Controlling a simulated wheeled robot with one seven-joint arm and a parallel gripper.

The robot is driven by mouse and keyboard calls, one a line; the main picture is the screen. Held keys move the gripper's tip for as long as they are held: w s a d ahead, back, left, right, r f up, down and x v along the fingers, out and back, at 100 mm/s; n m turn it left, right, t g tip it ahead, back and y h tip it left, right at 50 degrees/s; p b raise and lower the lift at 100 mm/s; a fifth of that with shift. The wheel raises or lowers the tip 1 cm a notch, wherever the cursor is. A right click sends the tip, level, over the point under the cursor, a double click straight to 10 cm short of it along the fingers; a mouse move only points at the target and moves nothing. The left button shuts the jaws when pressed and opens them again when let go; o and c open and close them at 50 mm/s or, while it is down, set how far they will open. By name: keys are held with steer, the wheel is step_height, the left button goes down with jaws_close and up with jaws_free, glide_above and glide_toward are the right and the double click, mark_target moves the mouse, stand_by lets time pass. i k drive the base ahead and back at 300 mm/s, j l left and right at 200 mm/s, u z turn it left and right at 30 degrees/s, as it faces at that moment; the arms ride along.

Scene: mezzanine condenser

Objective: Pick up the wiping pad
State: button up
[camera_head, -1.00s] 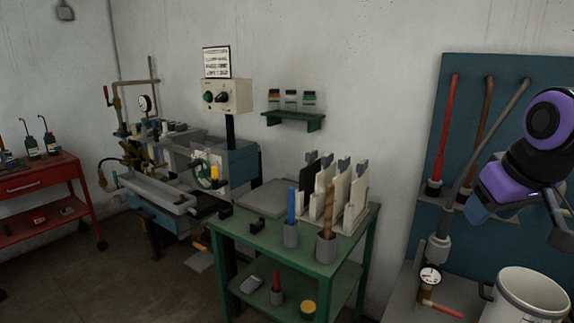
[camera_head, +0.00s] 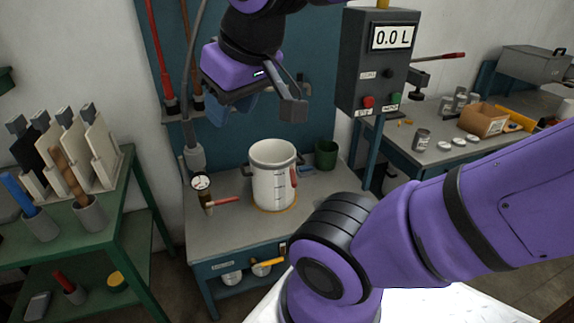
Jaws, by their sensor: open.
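I cannot pick out a wiping pad for certain. A small grey block (camera_head: 38,306), too small to identify, lies on the lower shelf of the green table at the lower left. My gripper (camera_head: 268,106) is raised in front of the blue back panel, above the workbench with the white pot. Its fingers are apart, and I see nothing held between them. It is far from the green table.
The white pot (camera_head: 273,178) stands on the bench (camera_head: 226,228) with a gauge (camera_head: 201,182) and a green cup (camera_head: 326,155). A control box (camera_head: 374,65) stands to the right. Upright boards (camera_head: 103,150) and tool cups (camera_head: 89,214) crowd the green table (camera_head: 135,195).

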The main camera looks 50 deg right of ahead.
mark_target(307, 170)
steer(key=z, duration=1.55)
